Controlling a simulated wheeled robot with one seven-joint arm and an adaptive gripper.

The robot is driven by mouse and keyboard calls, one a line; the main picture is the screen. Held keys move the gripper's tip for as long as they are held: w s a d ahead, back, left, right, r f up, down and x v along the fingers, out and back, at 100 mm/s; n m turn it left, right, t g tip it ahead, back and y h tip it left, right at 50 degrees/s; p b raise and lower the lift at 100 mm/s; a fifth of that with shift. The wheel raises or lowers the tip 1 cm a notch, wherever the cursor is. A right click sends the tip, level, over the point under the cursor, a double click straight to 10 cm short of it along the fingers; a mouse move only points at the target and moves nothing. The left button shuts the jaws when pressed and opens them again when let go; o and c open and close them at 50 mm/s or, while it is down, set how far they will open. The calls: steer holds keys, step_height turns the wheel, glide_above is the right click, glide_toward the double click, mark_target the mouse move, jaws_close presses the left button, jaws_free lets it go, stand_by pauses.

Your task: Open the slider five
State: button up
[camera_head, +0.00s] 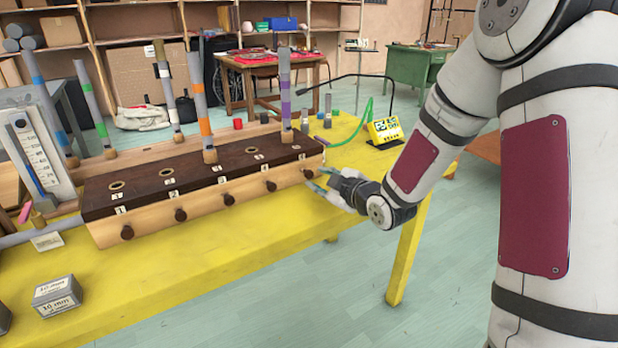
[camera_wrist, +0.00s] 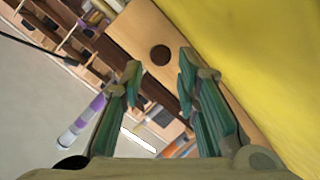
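A long wooden box (camera_head: 160,222) with a dark top stands on the yellow table, with numbered holes and a row of dark round knobs along its front. The knob of slider five (camera_head: 308,173) is at the right end, close to the box face. A purple-banded tube (camera_head: 285,92) stands at the hole above it. My gripper (camera_head: 318,183) is beside this knob, open and empty. In the wrist view a single dark knob (camera_wrist: 160,54), apparently five, lies between and beyond my open fingertips (camera_wrist: 159,66). Contact with it cannot be told.
An orange-banded tube (camera_head: 200,105) stands at hole three. A yellow sign (camera_head: 384,131) on a black stand is at the table's back right. A grey block (camera_head: 57,297) lies at the front left. The yellow table (camera_head: 215,262) is clear before the box.

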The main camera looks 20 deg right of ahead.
mark_target(310, 175)
steer(key=b+x, duration=0.1)
steer(key=x, duration=0.5)
steer(key=shift+w+a, duration=0.1)
steer(key=shift+w, duration=0.15)
jaws_close()
